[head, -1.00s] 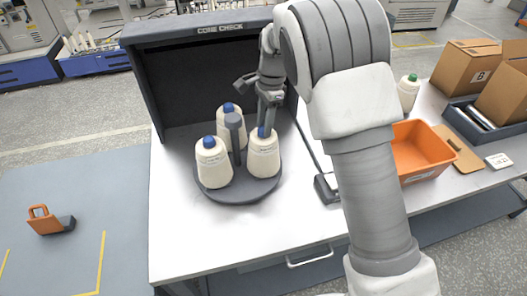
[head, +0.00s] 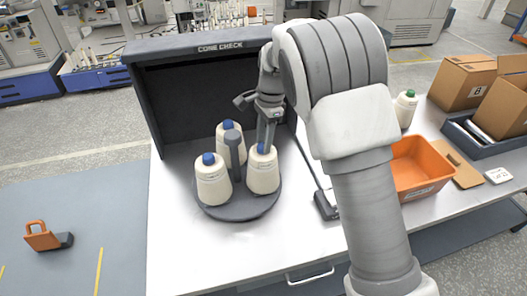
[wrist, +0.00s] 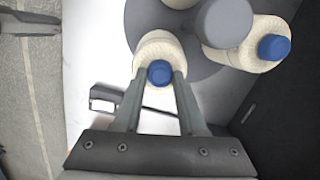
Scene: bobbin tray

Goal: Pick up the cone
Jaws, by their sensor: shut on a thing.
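Three cream cones with blue tops stand upright on a round dark grey tray (head: 238,210) around a grey central post (head: 233,155). The right cone (head: 263,178) has my gripper (head: 263,148) at its top. In the wrist view the fingers of my gripper (wrist: 159,74) are on either side of that cone's blue top, shut on it. The same cone (wrist: 153,45) shows there beyond the fingertips. It appears to stand on the tray still. The left cone (head: 213,185) and the back cone (head: 229,135) are apart from the gripper.
A dark hood (head: 200,58) labelled CONE CHECK stands behind the tray. To the right are a black device (head: 326,204), an orange bin (head: 420,168), a green-topped cone (head: 405,108) and cardboard boxes (head: 462,82). The white table (head: 200,250) is clear in front.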

